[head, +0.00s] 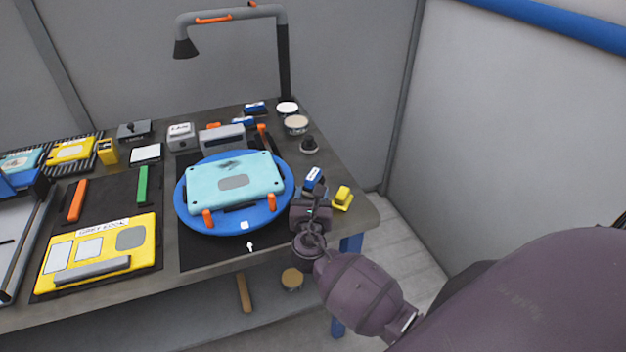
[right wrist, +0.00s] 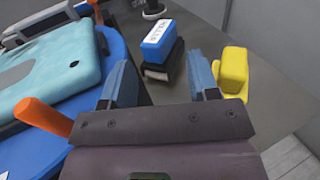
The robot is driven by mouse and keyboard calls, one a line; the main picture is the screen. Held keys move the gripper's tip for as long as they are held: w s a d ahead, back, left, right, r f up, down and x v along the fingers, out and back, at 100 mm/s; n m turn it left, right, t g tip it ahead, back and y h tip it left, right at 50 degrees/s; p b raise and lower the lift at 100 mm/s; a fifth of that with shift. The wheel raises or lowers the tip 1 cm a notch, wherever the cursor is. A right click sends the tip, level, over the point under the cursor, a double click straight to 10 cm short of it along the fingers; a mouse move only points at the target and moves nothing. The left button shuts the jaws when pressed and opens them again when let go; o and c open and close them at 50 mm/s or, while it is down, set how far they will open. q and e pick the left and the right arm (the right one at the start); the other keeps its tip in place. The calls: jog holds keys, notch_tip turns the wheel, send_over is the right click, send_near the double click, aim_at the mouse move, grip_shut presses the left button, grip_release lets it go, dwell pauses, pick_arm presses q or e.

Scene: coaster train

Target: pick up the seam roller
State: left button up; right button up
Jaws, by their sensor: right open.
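A small tool with a blue block top, a white label and a dark base (head: 314,176) stands near the right end of the table. I take it to be the seam roller; the label is hard to read. In the right wrist view the tool (right wrist: 166,47) is upright just beyond the fingertips, roughly centred between them, with a pale strip at its lower front. My right gripper (head: 312,192) is open and empty on the near side of it. Its two blue fingers (right wrist: 162,80) are spread apart. My left gripper is not in view.
A yellow tool (head: 342,198) stands close on the right of the right gripper. A blue turntable (head: 190,217) bearing a light-blue plate (head: 258,172) with orange clips is close on the left. Round tins (head: 296,124) and a dark knob (head: 308,145) stand behind.

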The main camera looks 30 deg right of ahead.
aim_at(312, 184)
jog(key=shift+x, duration=2.8)
jog(key=shift+w+a, duration=0.1)
jog(key=shift+c, duration=0.3)
